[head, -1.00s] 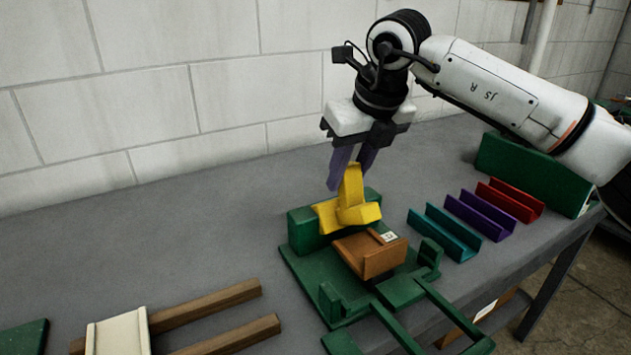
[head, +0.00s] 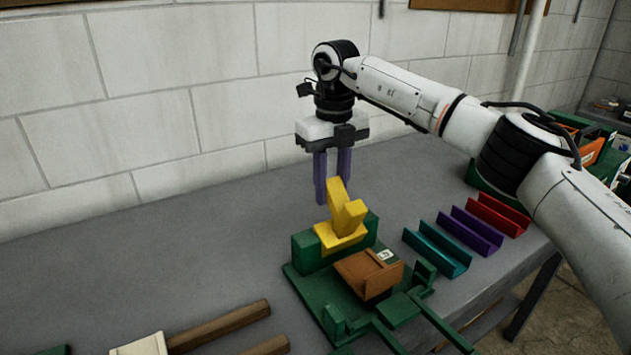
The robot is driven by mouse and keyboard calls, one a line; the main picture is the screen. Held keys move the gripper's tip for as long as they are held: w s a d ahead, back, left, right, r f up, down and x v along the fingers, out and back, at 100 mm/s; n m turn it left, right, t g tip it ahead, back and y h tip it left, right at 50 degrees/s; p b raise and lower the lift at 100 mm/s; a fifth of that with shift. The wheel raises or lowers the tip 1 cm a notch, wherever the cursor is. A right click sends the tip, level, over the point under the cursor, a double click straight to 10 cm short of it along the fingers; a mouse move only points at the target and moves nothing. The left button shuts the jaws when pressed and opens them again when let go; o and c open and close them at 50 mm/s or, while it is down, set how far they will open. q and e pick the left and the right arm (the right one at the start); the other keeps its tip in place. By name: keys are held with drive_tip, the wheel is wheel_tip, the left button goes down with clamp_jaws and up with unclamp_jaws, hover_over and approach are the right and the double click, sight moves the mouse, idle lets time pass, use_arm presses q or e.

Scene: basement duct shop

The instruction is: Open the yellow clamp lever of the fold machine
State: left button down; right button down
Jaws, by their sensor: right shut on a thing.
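The green fold machine (head: 305,255) stands on the grey bench with a yellow clamp (head: 325,238) on its rear block. The yellow clamp lever (head: 338,195) leans up and back, toward the wall. My right gripper (head: 332,188) points down from above, its purple fingers on either side of the lever's upper end, shut on it. Part of the right finger's tip is hidden behind the lever. A brown folded piece (head: 368,270) with a small white label lies in the machine in front of the clamp. My left gripper is not in view.
Teal (head: 436,250), purple (head: 470,232) and red (head: 498,214) channels lie to the right of the machine. Wooden rails (head: 220,325) with a cream piece (head: 140,345) lie at front left. The bench behind and left of the machine is clear up to the block wall.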

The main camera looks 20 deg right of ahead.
drive_tip(key=shift+w+f, duration=0.15)
drive_tip(key=shift+f, duration=0.05)
idle(0.5)
drive_tip(key=c, duration=1.3)
unclamp_jaws()
drive_tip(key=shift+w+f, duration=0.1)
drive_tip(key=shift+c, duration=0.2)
wheel_tip(320, 180, up, 10)
drive_tip(key=shift+r, duration=0.25)
